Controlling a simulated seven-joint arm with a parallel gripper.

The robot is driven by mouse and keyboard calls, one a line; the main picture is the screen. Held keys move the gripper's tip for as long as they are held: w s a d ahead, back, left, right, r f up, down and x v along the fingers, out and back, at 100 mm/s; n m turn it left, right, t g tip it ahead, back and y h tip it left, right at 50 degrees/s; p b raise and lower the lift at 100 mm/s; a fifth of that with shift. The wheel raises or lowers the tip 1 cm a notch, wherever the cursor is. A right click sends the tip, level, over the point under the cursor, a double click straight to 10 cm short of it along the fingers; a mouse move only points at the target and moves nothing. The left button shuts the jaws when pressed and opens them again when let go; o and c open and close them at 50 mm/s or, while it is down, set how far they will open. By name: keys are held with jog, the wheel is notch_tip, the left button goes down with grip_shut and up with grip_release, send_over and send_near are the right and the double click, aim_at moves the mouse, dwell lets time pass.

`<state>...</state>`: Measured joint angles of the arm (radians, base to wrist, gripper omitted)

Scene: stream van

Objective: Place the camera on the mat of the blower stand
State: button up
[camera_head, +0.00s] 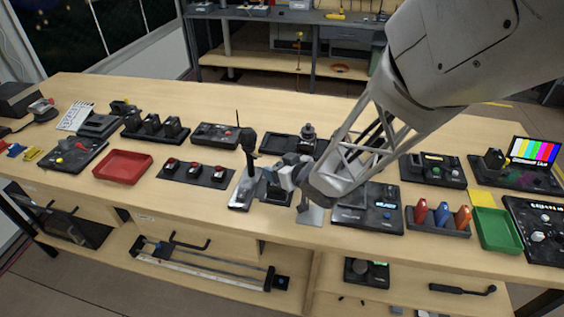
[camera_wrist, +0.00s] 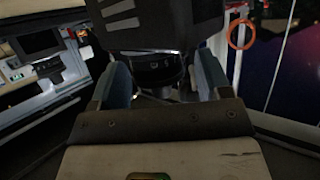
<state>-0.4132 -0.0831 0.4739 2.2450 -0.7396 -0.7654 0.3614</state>
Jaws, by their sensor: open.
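My gripper (camera_head: 284,176) is low over the middle of the table, near its front edge. In the wrist view its two blue-grey fingers stand apart, and the gripper (camera_wrist: 160,74) is open. A dark rounded object (camera_wrist: 153,67) shows between or just beyond the fingers; I cannot tell whether it is the camera or whether they touch it. What looks like the blower (camera_head: 248,141), black with a thin upright nozzle, stands just left of the gripper on a pale-edged stand (camera_head: 239,197). A dark flat patch beside it, perhaps the mat, is partly hidden by my gripper.
A tray of three black devices (camera_head: 152,127) is behind. A dark panel (camera_head: 368,210), coloured bottles (camera_head: 442,214) and a green tray (camera_head: 497,230) stand to the right.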

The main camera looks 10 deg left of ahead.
jog(key=shift+r, duration=0.15)
jog(key=shift+v, duration=1.15)
jog(key=v, duration=0.9)
jog(key=shift+s+d, duration=0.25)
jog(key=shift+d, duration=0.05)
jog(key=shift+r, duration=0.1)
